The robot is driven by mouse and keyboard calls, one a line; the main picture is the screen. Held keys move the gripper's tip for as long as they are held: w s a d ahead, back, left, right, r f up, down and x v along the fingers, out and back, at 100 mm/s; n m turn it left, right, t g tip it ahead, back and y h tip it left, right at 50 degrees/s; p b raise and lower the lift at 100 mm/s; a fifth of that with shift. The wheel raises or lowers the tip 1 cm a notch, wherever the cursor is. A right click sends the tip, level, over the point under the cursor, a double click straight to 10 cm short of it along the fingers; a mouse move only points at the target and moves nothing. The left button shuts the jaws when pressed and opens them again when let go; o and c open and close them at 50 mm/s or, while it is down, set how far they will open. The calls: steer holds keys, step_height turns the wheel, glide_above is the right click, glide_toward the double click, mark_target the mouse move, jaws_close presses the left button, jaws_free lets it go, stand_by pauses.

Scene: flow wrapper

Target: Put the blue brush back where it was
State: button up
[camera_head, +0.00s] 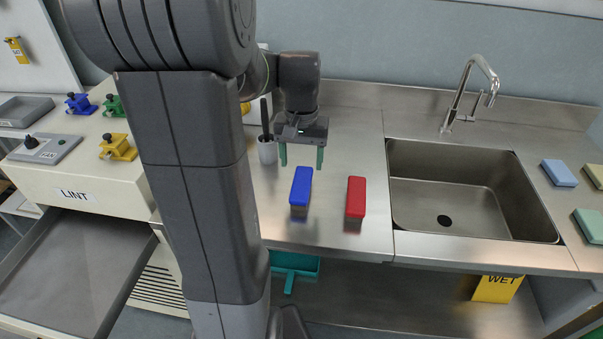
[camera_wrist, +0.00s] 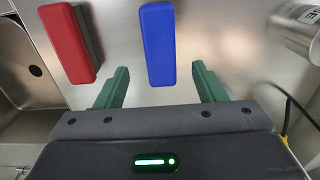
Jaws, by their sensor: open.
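The blue brush (camera_head: 301,188) lies on the steel counter (camera_head: 335,140), left of a red brush (camera_head: 356,198) and apart from it. In the wrist view the blue brush (camera_wrist: 158,43) lies ahead of and roughly between the fingers, and the red brush (camera_wrist: 68,42) is at the left. My gripper (camera_head: 302,158) is open and empty, with green fingers pointing down near the far end of the blue brush. It also shows in the wrist view (camera_wrist: 160,88). I cannot tell its exact height above the counter.
A sink (camera_head: 465,190) with a tap (camera_head: 470,90) is right of the brushes. A metal cup (camera_head: 267,151) with a dark-handled tool stands close left of my gripper. Sponges (camera_head: 558,173) lie right of the sink. An open drawer (camera_head: 75,265) is at the lower left. A teal dustpan-like thing (camera_head: 294,265) is under the counter.

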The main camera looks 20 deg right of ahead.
mark_target(302, 182)
steer(key=shift+r, duration=1.9)
